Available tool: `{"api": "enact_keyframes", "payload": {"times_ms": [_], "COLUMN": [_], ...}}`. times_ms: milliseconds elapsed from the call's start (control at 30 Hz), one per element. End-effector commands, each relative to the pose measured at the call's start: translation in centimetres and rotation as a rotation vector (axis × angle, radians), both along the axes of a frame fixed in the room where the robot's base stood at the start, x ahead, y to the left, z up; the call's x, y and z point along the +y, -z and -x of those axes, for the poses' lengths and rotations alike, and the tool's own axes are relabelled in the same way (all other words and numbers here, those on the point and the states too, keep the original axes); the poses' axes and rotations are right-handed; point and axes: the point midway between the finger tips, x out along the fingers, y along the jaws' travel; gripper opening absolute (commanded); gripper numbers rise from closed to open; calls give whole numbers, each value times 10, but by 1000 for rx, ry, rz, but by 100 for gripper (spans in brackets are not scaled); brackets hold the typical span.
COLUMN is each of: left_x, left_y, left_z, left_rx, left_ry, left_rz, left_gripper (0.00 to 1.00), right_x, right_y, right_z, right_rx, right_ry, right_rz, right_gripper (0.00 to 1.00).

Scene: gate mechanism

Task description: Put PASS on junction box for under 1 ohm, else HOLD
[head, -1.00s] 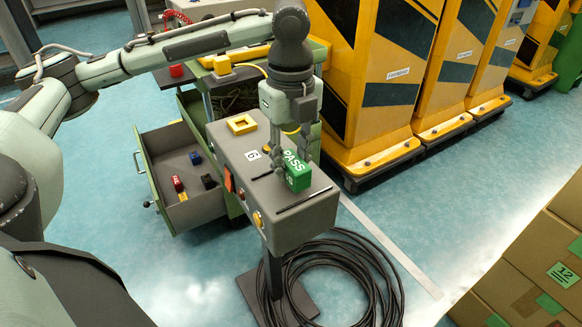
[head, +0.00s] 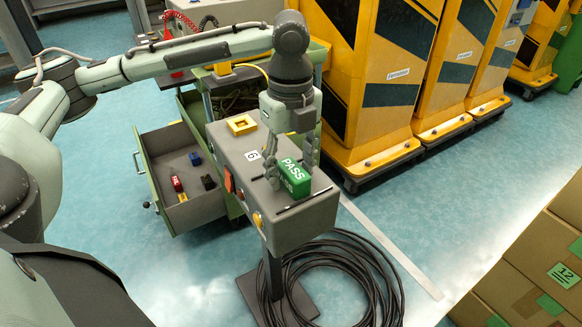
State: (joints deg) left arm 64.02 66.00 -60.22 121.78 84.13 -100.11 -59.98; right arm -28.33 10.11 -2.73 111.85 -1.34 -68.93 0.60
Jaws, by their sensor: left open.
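The green PASS block (head: 295,179) sits on top of the grey junction box (head: 309,217), near its front end. My left gripper (head: 291,176) is over the box with its fingers spread on either side of the block. It is open, and the fingers appear apart from the block. A red block (head: 177,183) with white lettering lies in the open drawer; I cannot read it clearly. A meter reading is not legible in this view. My right gripper is out of view.
The drawer (head: 190,211) also holds a blue block (head: 195,158), a dark block (head: 208,181) and a yellow piece (head: 183,197). Black cable coils (head: 375,285) lie around the box's stand. Yellow cabinets (head: 380,70) stand behind; cartons (head: 535,250) are at right.

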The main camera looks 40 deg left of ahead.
Motion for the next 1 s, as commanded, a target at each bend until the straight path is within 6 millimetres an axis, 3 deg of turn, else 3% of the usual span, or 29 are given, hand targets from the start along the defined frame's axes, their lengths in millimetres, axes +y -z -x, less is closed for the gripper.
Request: {"api": "enact_keyframes", "payload": {"times_ms": [167, 300, 600, 1000], "left_x": [0, 0, -1, 0], "left_y": [-25, -56, -110, -121], "left_z": [-1, -1, -1, 0], "left_rx": [-4, -6, -3, 0], "left_ry": [0, -1, 1, -1], "left_rz": [1, 1, 1, 0], "left_gripper": [51, 51, 51, 51], "right_x": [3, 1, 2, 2], "right_y": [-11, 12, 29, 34], "right_z": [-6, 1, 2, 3], "right_rx": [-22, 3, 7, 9], "right_ry": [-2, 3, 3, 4], "right_rz": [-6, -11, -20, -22], "right_gripper": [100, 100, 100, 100]}}
